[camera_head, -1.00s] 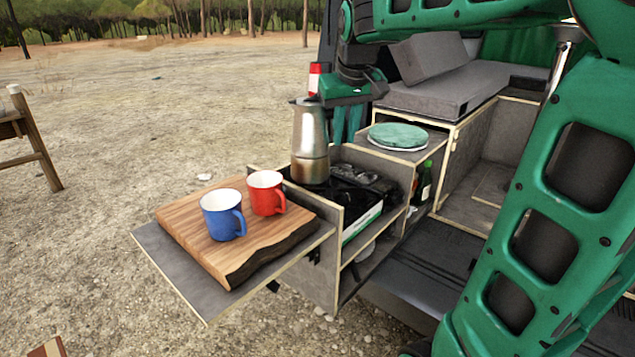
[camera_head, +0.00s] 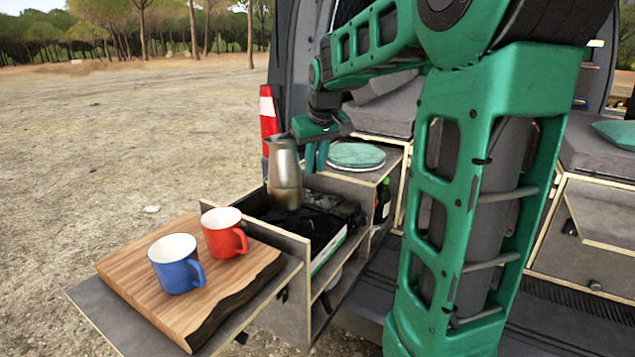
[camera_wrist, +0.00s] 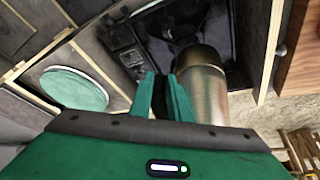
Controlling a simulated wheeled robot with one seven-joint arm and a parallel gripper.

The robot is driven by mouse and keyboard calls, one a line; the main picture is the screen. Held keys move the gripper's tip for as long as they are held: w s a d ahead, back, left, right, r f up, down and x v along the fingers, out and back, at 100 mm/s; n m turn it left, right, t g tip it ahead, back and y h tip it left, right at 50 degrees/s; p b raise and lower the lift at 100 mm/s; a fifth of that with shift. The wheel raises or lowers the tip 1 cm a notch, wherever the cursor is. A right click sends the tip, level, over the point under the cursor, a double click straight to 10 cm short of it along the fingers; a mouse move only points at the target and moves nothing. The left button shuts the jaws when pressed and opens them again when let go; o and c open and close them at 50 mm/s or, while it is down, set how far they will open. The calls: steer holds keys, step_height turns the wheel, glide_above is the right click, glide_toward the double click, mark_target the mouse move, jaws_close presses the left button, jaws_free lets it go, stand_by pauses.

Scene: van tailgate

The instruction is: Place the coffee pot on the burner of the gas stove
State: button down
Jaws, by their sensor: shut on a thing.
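The silver coffee pot (camera_head: 285,178) stands upright at the drawer with the gas stove, in the head view. My gripper (camera_head: 316,156) is shut on it, on the right side near its top. The handle is hidden between the green fingers. In the wrist view the fingers (camera_wrist: 163,98) meet beside the pot's metal body (camera_wrist: 207,95). The dark gas stove (camera_head: 318,215) lies in the open compartment beneath and behind the pot. The burner under the pot is hidden, so I cannot tell whether the base touches it.
A blue mug (camera_head: 176,264) and a red mug (camera_head: 224,232) stand on a wooden board (camera_head: 125,270) at the front left. A round green-topped plate (camera_head: 355,156) lies on the cabinet behind the stove. Wooden compartment walls surround the stove.

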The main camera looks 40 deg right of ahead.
steer(key=shift+w+d+f, duration=0.1)
steer(key=shift+d+f, duration=0.3)
steer(key=shift+f, duration=0.5)
steer(key=shift+w+d+f, duration=0.1)
steer(key=shift+d+f, duration=0.3)
steer(key=shift+f, duration=0.5)
steer(key=shift+w+d+f, duration=0.1)
steer(key=shift+d+f, duration=0.3)
steer(key=shift+f, duration=0.5)
steer(key=shift+f, duration=0.45)
steer(key=shift+s+a+f, duration=0.1)
steer(key=shift+s+f, duration=0.05)
steer(key=shift+f, duration=0.15)
steer(key=c, duration=1.7)
jaws_free()
steer(key=shift+f, duration=0.15)
steer(key=shift+o, duration=0.2)
steer(key=shift+r, duration=0.2)
